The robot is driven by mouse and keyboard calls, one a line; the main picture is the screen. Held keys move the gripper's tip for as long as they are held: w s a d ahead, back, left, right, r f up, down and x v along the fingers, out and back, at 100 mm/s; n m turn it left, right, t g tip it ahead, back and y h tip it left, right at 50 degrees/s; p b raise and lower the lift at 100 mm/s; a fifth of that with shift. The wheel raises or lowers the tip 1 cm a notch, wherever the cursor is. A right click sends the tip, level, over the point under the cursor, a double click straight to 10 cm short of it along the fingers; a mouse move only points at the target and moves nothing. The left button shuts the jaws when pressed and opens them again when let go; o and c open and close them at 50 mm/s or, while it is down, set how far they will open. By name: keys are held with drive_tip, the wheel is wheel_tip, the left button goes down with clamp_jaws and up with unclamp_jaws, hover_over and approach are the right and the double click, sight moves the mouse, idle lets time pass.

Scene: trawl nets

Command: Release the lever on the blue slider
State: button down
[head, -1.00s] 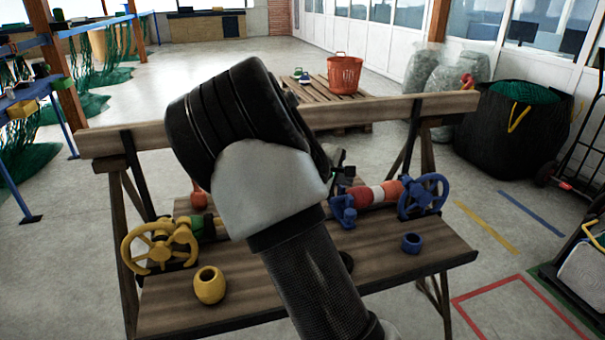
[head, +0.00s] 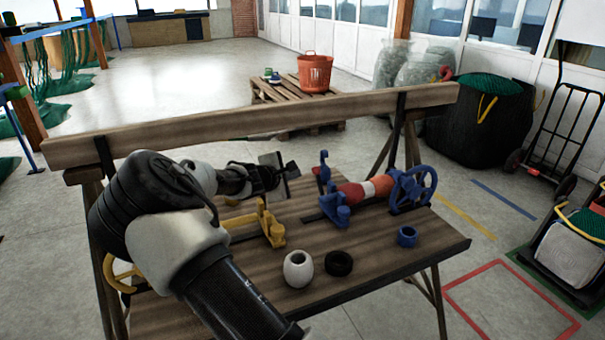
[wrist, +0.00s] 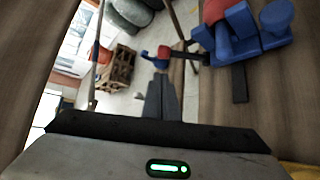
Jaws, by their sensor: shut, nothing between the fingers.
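The blue slider (head: 335,212) sits on the wooden bench at the near end of a red and white cylinder (head: 368,190). It also shows at the upper right of the wrist view (wrist: 245,38). A small upright blue piece with red on it (head: 322,172) stands just behind the slider; I cannot tell whether it is the lever. My gripper (head: 292,171) is shut and empty, above the bench, left of the blue parts and apart from them. Its fingers (wrist: 161,98) point toward a small blue and red piece (wrist: 160,55) in the wrist view.
A blue handwheel (head: 412,188) is at the cylinder's right end. A yellow bracket (head: 270,224) stands below my gripper. A white ring (head: 298,268), a black ring (head: 339,263) and a blue ring (head: 407,236) lie along the front. A wooden rail (head: 250,122) runs along the back.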

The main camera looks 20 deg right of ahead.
sight(320, 184)
drive_tip(key=x, duration=0.9)
drive_tip(key=shift+w+d, duration=0.25)
drive_tip(key=shift+w, duration=0.05)
drive_tip(key=shift+s+b, duration=0.1)
drive_tip(key=shift+b, duration=0.2)
